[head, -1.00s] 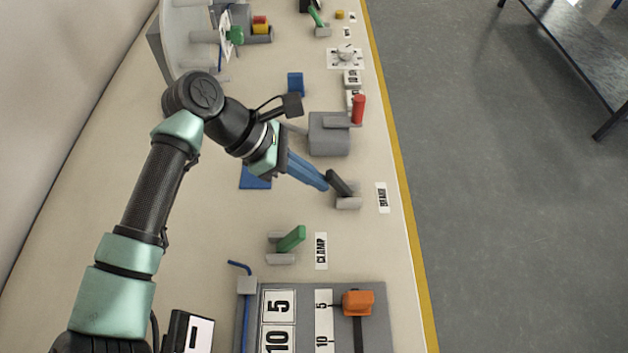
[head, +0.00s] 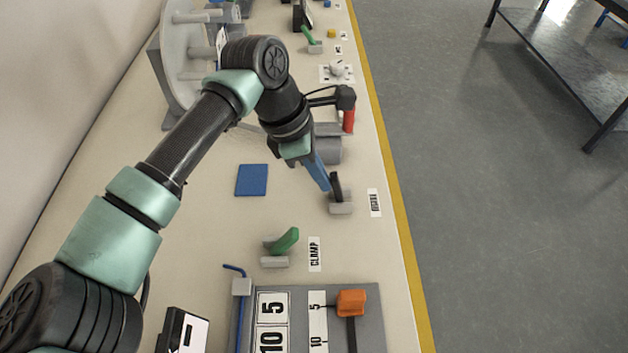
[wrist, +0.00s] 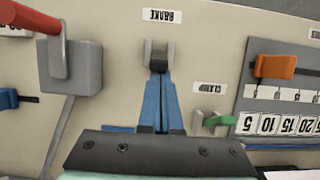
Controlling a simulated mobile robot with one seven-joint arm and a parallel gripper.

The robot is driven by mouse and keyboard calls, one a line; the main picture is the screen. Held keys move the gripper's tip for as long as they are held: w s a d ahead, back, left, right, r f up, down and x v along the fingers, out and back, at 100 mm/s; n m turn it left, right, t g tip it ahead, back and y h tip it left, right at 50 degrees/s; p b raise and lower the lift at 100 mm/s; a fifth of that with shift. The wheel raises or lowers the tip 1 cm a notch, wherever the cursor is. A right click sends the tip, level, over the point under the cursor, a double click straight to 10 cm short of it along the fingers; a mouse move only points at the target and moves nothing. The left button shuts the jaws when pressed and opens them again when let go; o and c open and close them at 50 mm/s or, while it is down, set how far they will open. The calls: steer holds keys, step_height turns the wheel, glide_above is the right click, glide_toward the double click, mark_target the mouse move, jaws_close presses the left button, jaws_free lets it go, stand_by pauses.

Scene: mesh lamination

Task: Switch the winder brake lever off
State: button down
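The brake lever (head: 336,184) is a black handle in a grey bracket (head: 341,208), beside a white label (head: 374,202). In the head view it stands nearly upright, tilted slightly left. In the wrist view the black lever (wrist: 159,66) shows end-on between the grey bracket posts (wrist: 171,52), below the BRAKE label (wrist: 161,15). My gripper (head: 327,187) has its blue fingers together at the lever's left side. In the wrist view the fingertips (wrist: 159,78) meet at the lever; they seem to touch it, but I cannot see a grasp around it.
A green clamp lever (head: 287,240) stands nearer me. An orange slider (head: 352,302) sits on a grey scale panel. A grey block with a red handle (wrist: 52,38) is on the lever's other side. A blue pad (head: 252,180) lies left. The bench edge is yellow.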

steer(key=d+y, duration=0.2)
steer(key=y, duration=0.1)
steer(key=shift+d+r+p, duration=0.3)
steer(key=shift+r+p, duration=0.05)
steer(key=shift+r, duration=0.05)
steer(key=shift+d, duration=1.3)
